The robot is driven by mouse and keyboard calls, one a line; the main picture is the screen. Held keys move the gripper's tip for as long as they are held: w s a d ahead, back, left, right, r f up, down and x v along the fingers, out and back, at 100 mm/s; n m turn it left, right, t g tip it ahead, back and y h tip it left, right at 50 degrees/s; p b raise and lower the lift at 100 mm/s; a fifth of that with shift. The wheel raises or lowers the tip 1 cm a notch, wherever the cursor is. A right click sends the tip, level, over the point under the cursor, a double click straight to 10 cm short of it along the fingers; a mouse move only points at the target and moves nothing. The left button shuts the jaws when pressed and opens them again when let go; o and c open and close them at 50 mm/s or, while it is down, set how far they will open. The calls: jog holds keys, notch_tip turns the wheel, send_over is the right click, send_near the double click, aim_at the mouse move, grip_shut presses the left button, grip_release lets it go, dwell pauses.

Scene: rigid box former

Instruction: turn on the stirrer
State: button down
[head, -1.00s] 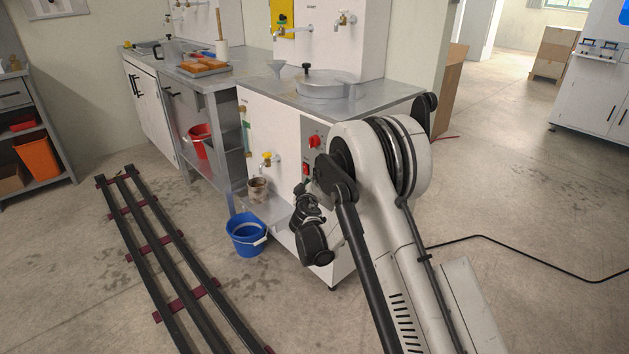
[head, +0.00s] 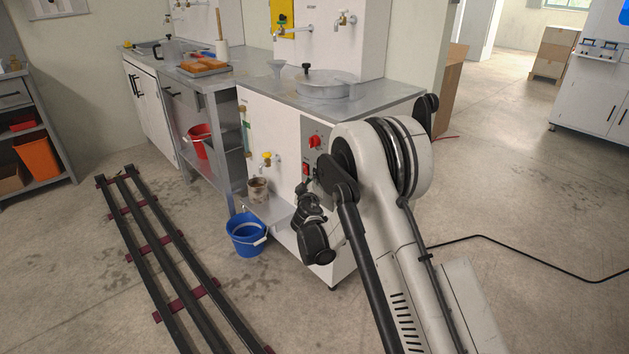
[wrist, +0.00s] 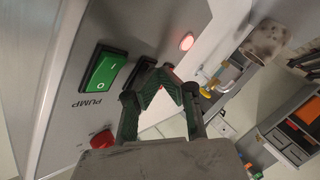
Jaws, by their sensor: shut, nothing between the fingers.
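The control panel (head: 318,150) is on the front of the white machine, with a red knob (head: 315,141) and a red switch (head: 306,169). In the wrist view, a green rocker switch (wrist: 102,76) is labelled PUMP, with a red knob (wrist: 102,139) below it. A dark switch (wrist: 141,70) beside it is partly hidden by my gripper, and its label cannot be read. A small red light (wrist: 186,41) is lit. My gripper (wrist: 163,72) is shut and empty close to the panel; I cannot tell if it touches. In the head view, my wrist partly covers the panel's lower part.
A lidded vat (head: 325,86) is set in the machine's top. A yellow-handled tap (head: 267,158) and a brown beaker (head: 258,188) are left of the panel. A blue bucket (head: 245,240) stands on the floor below. Dark rails (head: 165,255) lie at the left.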

jog(key=shift+s+a, duration=0.1)
jog(key=shift+s+a+r, duration=0.1)
jog(key=shift+s+a, duration=0.35)
dwell(0.4)
jog(key=s+a, duration=0.3)
jog(key=shift+s+a+r, duration=0.2)
jog(key=shift+a+r, duration=0.1)
jog(key=shift+a, duration=0.05)
jog(key=shift+d, duration=0.1)
